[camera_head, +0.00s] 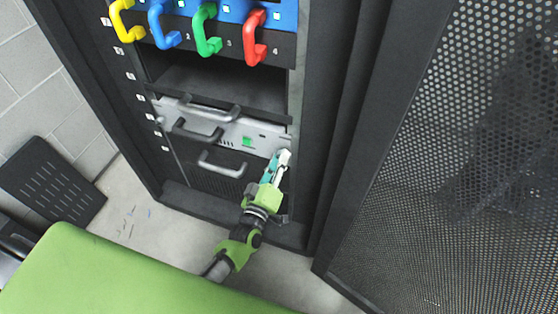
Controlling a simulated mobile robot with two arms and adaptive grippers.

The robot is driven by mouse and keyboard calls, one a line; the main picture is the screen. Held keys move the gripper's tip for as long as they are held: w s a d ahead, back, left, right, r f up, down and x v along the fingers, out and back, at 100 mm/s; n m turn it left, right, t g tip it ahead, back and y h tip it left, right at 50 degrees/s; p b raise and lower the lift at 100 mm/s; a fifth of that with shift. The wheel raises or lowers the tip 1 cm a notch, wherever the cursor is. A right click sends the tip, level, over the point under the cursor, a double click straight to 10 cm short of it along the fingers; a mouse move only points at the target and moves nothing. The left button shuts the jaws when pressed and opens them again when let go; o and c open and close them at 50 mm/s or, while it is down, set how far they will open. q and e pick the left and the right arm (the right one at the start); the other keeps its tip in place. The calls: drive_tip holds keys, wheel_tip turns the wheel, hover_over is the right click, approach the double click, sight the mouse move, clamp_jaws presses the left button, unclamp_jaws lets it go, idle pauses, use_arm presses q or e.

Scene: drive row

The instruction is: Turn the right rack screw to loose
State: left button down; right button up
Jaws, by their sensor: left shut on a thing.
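The silver rack unit (246,130) sits in the dark rack, with grey handles and a small green light on its front. My left gripper (284,156) is at the right end of this unit, near the right rack post. Its fingers are shut on the right rack screw, which the fingertips hide. How far the screw is turned cannot be seen. My right gripper is not in view.
Yellow, blue, green and red handles (255,38) stick out from the drive row above an empty bay (220,83). A perforated door (450,160) stands open at the right. A black slotted panel (48,182) leans at the left. Some floor shows before the rack.

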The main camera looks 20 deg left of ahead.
use_arm(q)
drive_tip(key=n+b, duration=0.1)
drive_tip(key=n, duration=0.5)
drive_tip(key=shift+f, duration=0.1)
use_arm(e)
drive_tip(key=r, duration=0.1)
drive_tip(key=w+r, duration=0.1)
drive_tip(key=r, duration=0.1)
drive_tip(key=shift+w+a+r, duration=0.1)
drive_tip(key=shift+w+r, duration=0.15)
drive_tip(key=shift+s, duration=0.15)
use_arm(q)
drive_tip(key=c, duration=1.8)
unclamp_jaws()
drive_tip(key=shift+o, duration=0.2)
drive_tip(key=shift+s, duration=0.1)
